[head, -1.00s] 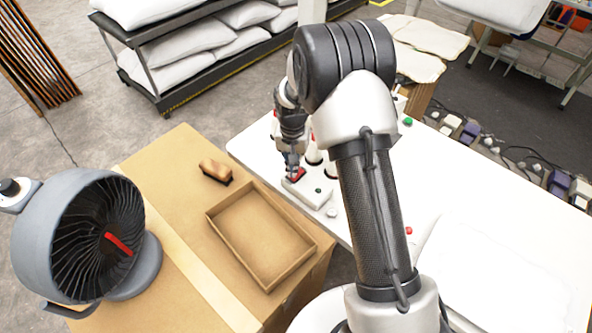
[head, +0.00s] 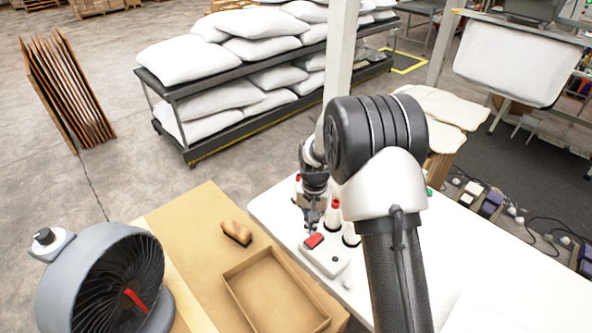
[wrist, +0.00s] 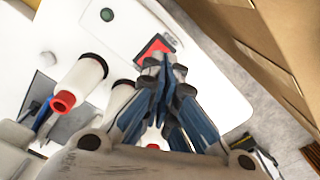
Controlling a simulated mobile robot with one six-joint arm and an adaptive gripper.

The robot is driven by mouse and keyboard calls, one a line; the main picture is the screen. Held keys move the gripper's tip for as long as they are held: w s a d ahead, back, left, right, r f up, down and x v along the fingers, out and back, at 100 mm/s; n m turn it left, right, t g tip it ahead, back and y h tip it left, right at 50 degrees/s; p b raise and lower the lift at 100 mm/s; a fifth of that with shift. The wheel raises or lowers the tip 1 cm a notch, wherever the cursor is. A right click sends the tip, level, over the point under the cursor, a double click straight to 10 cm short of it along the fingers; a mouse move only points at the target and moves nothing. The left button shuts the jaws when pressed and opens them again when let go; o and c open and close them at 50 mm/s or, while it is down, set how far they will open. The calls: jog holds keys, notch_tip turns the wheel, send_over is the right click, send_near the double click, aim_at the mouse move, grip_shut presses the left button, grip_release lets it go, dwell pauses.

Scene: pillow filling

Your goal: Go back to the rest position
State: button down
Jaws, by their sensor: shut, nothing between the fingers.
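My gripper (head: 312,229) is shut and empty, with its fingers pointing down over the white table (head: 480,277). It is just above and beside a red button (head: 314,241) on a white control box (head: 328,259). In the wrist view the closed fingertips (wrist: 172,66) are close to the red button (wrist: 152,50), with a small gap seeming to lie between them. The arm reaches from the right side of the head view across the table, hiding part of it.
White bottles with red caps (head: 335,206) stand right beside the gripper. Left of the table, a cardboard surface (head: 190,222) carries an open tray (head: 232,290), a brown brush (head: 237,233) and a grey fan (head: 90,285). A rack of white pillows (head: 215,98) stands behind, across open floor.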

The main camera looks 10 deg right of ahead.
jog(key=s+r+n+t+b, duration=0.25)
jog(key=s+r+b, duration=0.35)
jog(key=s+r, duration=0.9)
jog(key=s+n+t+b, duration=0.2)
jog(key=s+b, duration=0.2)
jog(key=s, duration=1.2)
jog(key=shift+r+n+b, duration=0.3)
jog(key=shift+r+n, duration=0.05)
jog(key=shift+r, duration=0.1)
